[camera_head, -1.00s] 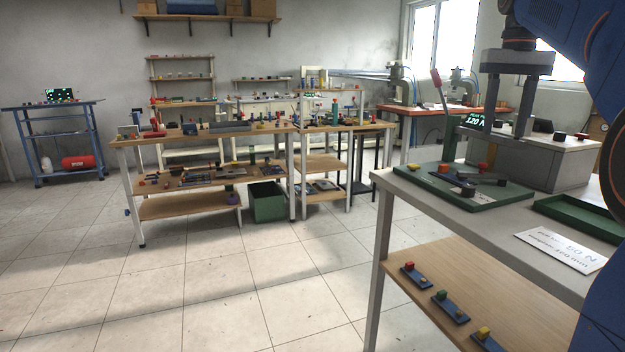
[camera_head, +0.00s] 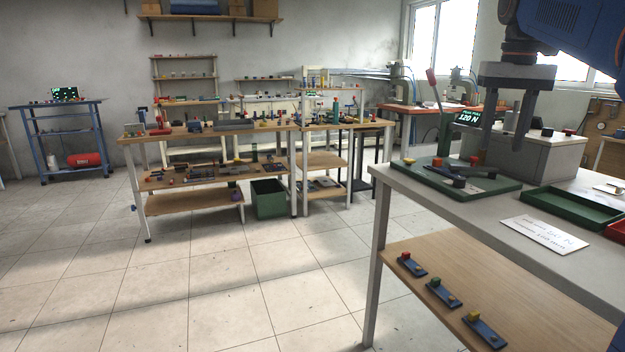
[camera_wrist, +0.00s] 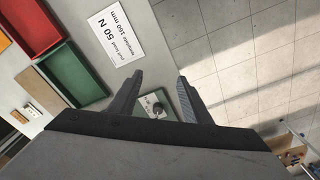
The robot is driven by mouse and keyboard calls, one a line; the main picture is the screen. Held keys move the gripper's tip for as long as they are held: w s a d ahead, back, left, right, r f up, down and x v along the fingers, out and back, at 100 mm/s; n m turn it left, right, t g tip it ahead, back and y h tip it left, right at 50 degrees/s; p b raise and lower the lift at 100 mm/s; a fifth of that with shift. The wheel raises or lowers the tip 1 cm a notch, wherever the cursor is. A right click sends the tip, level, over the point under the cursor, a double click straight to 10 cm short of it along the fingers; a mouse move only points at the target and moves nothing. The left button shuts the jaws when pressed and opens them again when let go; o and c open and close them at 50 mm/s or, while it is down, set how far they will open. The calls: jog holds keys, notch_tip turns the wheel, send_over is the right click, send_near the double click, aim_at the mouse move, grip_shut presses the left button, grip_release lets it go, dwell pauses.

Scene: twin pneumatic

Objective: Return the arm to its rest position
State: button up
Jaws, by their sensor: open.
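My gripper (camera_head: 505,128) hangs in the upper right of the head view, above the grey-topped table (camera_head: 465,222). Its two fingers point down and stand apart, with nothing between them. In the wrist view my gripper (camera_wrist: 158,85) is also open, its fingers spread over the table edge and the floor. My blue arm link is at the top right of the head view.
Open floor (camera_head: 230,290) is at left.

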jog(key=s+a+f+n+t, duration=0.1)
jog(key=s+a+f, duration=0.2)
jog(key=s+f, duration=0.5)
jog(key=s+a+f+t, duration=0.1)
jog(key=s+a+f, duration=0.3)
jog(key=s+f, duration=0.4)
jog(key=s+a+f+n+t, duration=0.1)
jog(key=s+f, duration=0.7)
jog(key=f, duration=1)
jog(key=shift+s+a+f+n+t, duration=0.2)
jog(key=shift+a+f+n+t, duration=0.3)
jog(key=shift+a, duration=0.75)
jog(key=shift+r, duration=0.2)
jog(key=shift+c, duration=0.2)
